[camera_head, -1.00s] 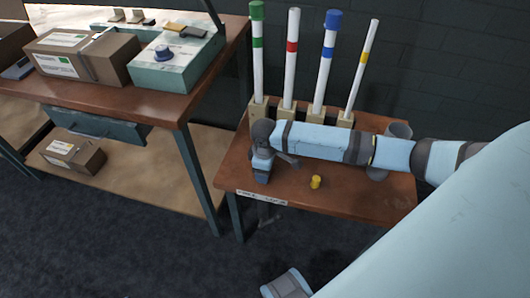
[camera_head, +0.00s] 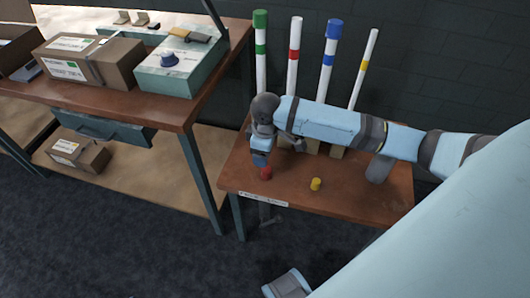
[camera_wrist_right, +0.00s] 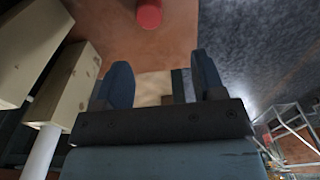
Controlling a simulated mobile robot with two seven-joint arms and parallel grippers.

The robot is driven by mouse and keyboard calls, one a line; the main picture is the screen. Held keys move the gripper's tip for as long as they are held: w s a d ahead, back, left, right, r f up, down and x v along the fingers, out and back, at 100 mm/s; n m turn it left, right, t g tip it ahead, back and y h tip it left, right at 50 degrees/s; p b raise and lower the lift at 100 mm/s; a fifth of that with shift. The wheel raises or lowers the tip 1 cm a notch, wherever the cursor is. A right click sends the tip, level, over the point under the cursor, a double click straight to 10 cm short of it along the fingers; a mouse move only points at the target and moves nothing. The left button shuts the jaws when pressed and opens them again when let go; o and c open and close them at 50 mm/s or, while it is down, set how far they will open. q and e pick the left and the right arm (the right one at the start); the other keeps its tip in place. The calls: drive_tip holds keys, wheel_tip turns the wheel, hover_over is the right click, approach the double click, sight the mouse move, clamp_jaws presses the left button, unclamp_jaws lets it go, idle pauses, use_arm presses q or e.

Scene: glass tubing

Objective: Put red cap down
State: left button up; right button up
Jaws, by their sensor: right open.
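The red cap (camera_head: 266,173) is on the small brown table near its front left corner. My right gripper (camera_head: 261,160) is just above it, coming in from the right. In the right wrist view the red cap (camera_wrist_right: 149,14) lies beyond the fingertips, and my right gripper (camera_wrist_right: 163,70) is open with nothing between its fingers. The white tube with the red band (camera_head: 294,55) stands at the back of the table, with no cap on its top.
A yellow cap (camera_head: 316,184) sits to the right on the small table (camera_head: 345,195). Tubes with a green cap (camera_head: 260,19) and a blue cap (camera_head: 334,28), and an uncapped yellow-banded tube (camera_head: 364,68), stand at the back. A bench with boxes (camera_head: 91,59) is left.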

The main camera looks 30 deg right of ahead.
drive_tip(key=s+a+f+m+t+y, duration=0.1)
drive_tip(key=s+a+f+t+y, duration=0.2)
drive_tip(key=s+a, duration=0.3)
drive_tip(key=s+a+f+m+t+y, duration=0.1)
drive_tip(key=s+a+f+t+y, duration=0.15)
drive_tip(key=a, duration=0.55)
drive_tip(key=s+d+r+m+t+h, duration=0.2)
drive_tip(key=s+t, duration=0.3)
drive_tip(key=s, duration=0.3)
drive_tip(key=shift+s+d+r+m+t, duration=0.15)
drive_tip(key=shift+s+r+m+t, duration=0.2)
drive_tip(key=shift+m, duration=0.35)
drive_tip(key=shift+r, duration=0.15)
